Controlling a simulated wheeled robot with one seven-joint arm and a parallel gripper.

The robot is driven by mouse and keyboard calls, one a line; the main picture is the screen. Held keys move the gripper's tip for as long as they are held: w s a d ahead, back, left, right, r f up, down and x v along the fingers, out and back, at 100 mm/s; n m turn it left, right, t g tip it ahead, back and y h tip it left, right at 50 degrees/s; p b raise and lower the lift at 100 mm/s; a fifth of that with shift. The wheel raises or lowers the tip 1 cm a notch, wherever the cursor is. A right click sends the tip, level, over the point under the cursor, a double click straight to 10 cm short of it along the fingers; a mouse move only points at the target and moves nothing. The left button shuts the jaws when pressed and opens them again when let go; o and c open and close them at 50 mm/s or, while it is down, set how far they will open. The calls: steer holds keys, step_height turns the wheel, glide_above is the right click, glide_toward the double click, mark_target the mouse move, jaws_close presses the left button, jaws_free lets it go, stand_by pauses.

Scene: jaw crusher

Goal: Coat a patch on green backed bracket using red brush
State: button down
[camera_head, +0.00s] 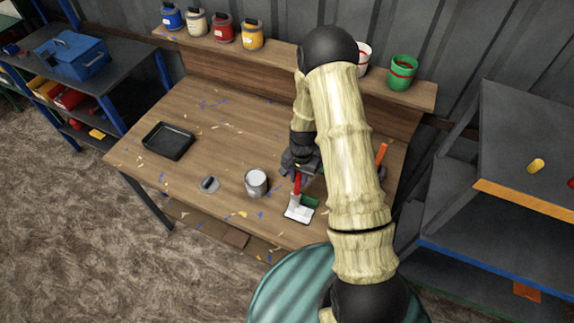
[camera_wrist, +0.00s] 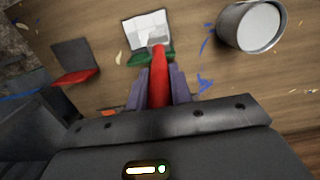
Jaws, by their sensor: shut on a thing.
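My gripper (camera_head: 299,164) is shut on the handle of the red brush (camera_head: 297,184), bristle end down. In the wrist view, the gripper (camera_wrist: 159,90) holds the red brush (camera_wrist: 158,78) pointing at the green-backed bracket (camera_wrist: 137,58). This bracket (camera_head: 309,201) lies near the front edge of the table, with a white face and a green back part. The brush tip overlaps the bracket in both views; I cannot tell if it touches. A metal can (camera_head: 256,183) with pale contents stands left of the bracket; it also shows in the wrist view (camera_wrist: 250,27).
A red-edged grey bracket (camera_wrist: 74,66) lies nearby in the wrist view. A black tray (camera_head: 168,141) and a small dark object (camera_head: 209,184) are on the table (camera_head: 205,115). Several paint pots stand on the back shelf. My arm hides the table's right part.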

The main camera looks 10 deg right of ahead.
steer(key=shift+s+r+p, duration=0.15)
steer(key=shift+r+p, duration=0.1)
steer(key=shift+r, duration=0.3)
steer(key=shift+s+r+p, duration=0.15)
steer(key=shift+r+p, duration=0.1)
steer(key=shift+r, duration=0.25)
steer(key=shift+a+r+p, duration=0.2)
steer(key=shift+r+p, duration=0.3)
steer(key=shift+r, duration=0.2)
steer(key=shift+d+r+p, duration=0.1)
steer(key=shift+r+p, duration=0.5)
steer(key=shift+r, duration=0.5)
